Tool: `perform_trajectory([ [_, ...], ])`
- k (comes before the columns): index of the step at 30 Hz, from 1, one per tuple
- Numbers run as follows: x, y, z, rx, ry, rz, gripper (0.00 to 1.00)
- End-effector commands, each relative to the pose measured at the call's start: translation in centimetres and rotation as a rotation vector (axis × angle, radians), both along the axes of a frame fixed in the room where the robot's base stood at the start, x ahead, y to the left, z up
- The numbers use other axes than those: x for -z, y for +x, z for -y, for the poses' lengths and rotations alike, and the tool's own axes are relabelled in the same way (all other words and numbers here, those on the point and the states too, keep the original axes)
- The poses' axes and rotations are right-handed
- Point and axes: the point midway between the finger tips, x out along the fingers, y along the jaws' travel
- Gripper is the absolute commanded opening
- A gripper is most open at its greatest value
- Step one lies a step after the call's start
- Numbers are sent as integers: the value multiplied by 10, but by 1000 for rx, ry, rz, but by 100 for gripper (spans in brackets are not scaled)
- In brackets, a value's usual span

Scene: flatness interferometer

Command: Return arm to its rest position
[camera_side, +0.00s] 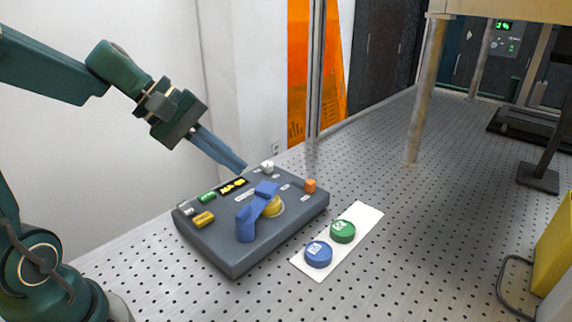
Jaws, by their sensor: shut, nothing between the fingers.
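My gripper (241,168) is at the end of my green arm, at upper left. Its blue fingers are together and empty. They point down and to the right, and their tips appear just above the back part of a dark grey control box (222,248). I cannot tell from this view whether the tips touch the box.
A metal post (427,90) and a yellow object (556,245) stand at right. A wall is behind my arm.

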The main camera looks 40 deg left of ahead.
Motion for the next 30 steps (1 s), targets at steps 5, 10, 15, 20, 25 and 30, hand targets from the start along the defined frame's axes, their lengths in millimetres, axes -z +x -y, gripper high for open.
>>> perform_trajectory([
  [5,-8,-56,60,404,309,93,0],
  [10,0,-105,70,715,630,187,0],
  [15,13,-128,49,884,892,214,0],
  [20,22,-132,32,930,981,168,0],
  [25,22,-132,31,931,983,167,0],
  [30,22,-132,31,931,983,167,0],
])
